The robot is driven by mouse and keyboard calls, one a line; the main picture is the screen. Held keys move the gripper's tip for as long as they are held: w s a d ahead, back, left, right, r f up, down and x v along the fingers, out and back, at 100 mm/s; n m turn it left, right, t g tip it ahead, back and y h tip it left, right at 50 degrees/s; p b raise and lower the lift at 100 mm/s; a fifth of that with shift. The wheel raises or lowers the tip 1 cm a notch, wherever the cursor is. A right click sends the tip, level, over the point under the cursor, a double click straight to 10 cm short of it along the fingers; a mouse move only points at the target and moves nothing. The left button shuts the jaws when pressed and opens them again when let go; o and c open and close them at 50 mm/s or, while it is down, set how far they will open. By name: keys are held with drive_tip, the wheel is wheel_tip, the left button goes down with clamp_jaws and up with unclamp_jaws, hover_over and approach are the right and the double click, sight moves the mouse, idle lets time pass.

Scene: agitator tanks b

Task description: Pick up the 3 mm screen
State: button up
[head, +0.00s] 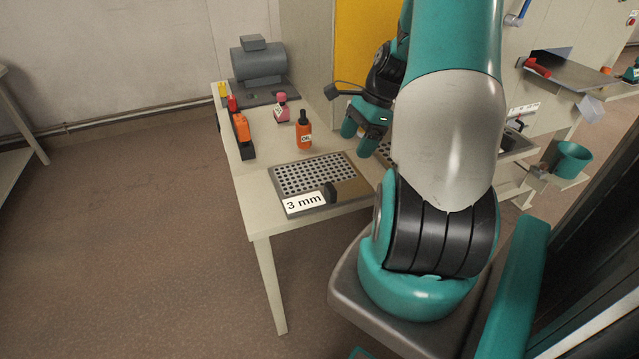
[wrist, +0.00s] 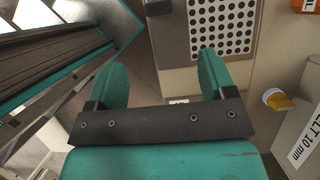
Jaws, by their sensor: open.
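The 3 mm screen (head: 356,187) is a flat grey perforated plate lying on the light bench near its front edge. My gripper (head: 360,136) is open and empty, above the bench and to the right of and beyond the screen. In the wrist view my gripper (wrist: 160,75) has its two teal fingers spread with nothing between them. A perforated plate (wrist: 222,58) shows beyond the right finger; no size label is readable there, so I cannot tell which screen it is.
An orange oil bottle (head: 304,132) stands behind the screen, with a pink bottle (head: 282,108) and a grey motor (head: 259,68) farther back. Another perforated plate (head: 384,152) is partly hidden by my arm. A "BELT 10 mm" box (wrist: 306,130) is at right in the wrist view.

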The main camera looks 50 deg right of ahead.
sight(331, 186)
drive_tip(key=x, duration=1.1)
drive_tip(key=p+x, duration=0.1)
drive_tip(key=x, duration=0.1)
drive_tip(key=shift+w+a, duration=0.15)
drive_tip(key=shift+a, duration=0.2)
drive_tip(key=shift+w+a+f, duration=0.1)
drive_tip(key=shift+a+f, duration=0.05)
drive_tip(key=shift+f, duration=0.45)
drive_tip(key=c, duration=1.3)
drive_tip(key=shift+o, duration=0.2)
drive_tip(key=shift+r, duration=0.1)
